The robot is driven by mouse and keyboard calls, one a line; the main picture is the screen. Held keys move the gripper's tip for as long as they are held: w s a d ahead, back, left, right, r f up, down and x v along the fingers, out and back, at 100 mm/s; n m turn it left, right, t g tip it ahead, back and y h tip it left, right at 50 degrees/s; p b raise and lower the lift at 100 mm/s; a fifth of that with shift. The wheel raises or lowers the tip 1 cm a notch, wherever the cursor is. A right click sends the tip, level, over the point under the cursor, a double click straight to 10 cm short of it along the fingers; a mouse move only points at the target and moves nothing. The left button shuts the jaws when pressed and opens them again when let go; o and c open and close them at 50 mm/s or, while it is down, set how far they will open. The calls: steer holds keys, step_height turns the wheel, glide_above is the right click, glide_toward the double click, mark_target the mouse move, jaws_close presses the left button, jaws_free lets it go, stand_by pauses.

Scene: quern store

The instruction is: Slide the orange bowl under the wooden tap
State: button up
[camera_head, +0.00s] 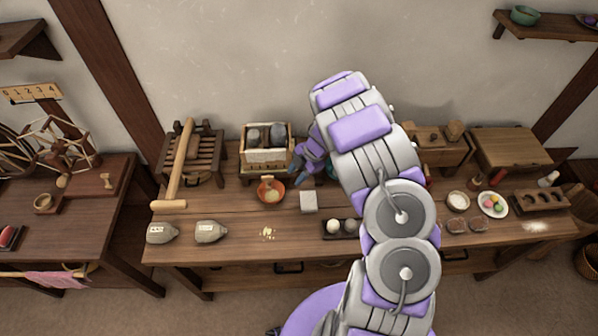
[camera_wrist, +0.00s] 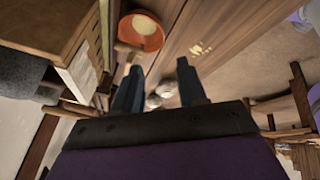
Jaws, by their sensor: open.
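The orange bowl (camera_head: 271,190) stands on the workbench in front of a wooden crate (camera_head: 266,158) that holds grey stones. Something pale shows inside the bowl. In the wrist view the bowl (camera_wrist: 150,42) lies beyond my fingertips, at the top. A short light-brown wooden piece, which looks like the wooden tap (camera_wrist: 126,49), sticks out from the crate toward the bowl's edge. I cannot make the tap out clearly in the head view. My gripper (camera_head: 296,174) is open and empty, just right of the bowl and crate, and apart from the bowl. The wrist view shows its two fingers (camera_wrist: 160,80) spread.
A wooden mallet (camera_head: 179,165) leans at the left, with two grey bags (camera_head: 209,232) in front. My arm hides part of the bench's middle. Bare bench lies left and in front of the bowl, with crumbs (camera_head: 267,233) farther forward.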

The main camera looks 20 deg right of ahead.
mark_target(279, 200)
steer(key=b+x, duration=0.3)
steer(key=x, duration=1.2)
steer(key=shift+s+f, duration=0.1)
steer(key=shift+f, duration=0.1)
steer(key=shift+a+f, duration=0.1)
steer(key=shift+f, duration=0.55)
steer(key=shift+c, duration=0.5)
jaws_close()
